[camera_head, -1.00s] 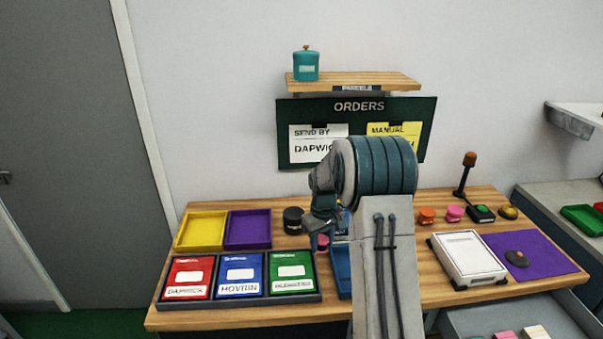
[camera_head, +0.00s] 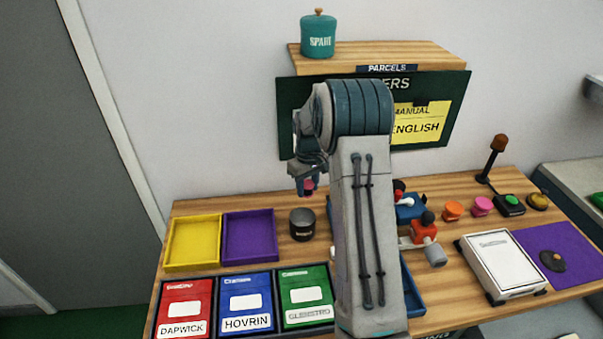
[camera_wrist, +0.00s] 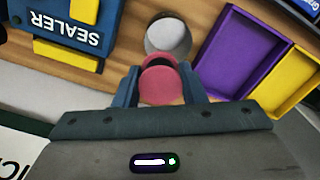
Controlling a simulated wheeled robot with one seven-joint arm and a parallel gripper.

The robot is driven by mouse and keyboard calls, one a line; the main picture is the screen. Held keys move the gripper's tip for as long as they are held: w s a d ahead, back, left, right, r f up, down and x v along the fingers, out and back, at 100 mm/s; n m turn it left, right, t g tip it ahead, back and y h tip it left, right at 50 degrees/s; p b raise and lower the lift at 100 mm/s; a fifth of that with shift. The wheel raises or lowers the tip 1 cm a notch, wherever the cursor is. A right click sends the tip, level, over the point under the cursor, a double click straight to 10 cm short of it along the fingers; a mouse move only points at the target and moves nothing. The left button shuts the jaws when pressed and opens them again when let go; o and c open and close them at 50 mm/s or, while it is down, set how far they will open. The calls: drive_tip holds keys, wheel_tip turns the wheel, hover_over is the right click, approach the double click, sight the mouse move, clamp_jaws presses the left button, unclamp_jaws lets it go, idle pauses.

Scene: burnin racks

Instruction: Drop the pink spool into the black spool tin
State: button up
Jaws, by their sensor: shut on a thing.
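My gripper (camera_head: 307,182) is shut on a pink spool (camera_wrist: 161,86), held between the two blue fingers in the wrist view. In the head view the spool is a small pink patch under the gripper, well above the table and partly hidden by the fingers. The black spool tin (camera_head: 302,228) stands upright on the table, open at the top, below the gripper in the picture. In the wrist view a round grey opening (camera_wrist: 168,36), apparently the tin's, lies just beyond the spool.
Yellow (camera_head: 193,243) and purple (camera_head: 249,236) trays lie left of the tin. Red, blue and green packets (camera_head: 246,304) lie in front. A blue sealer (camera_wrist: 70,32) is near the tin. Another pink spool (camera_head: 481,206) and an orange spool (camera_head: 452,210) stand at the right. A shelf (camera_head: 380,57) overhangs behind.

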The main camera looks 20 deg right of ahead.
drive_tip(key=shift+w+f, duration=0.1)
drive_tip(key=shift+s+d+f+b, duration=0.1)
drive_tip(key=shift+s+f+b, duration=0.1)
drive_tip(key=shift+f+b, duration=0.3)
wheel_tip(320, 180, down, 5)
drive_tip(key=shift+r+b, duration=0.15)
drive_tip(key=shift+b, duration=1)
drive_tip(key=o, duration=1)
drive_tip(key=shift+o, duration=0.2)
drive_tip(key=shift+r, duration=0.15)
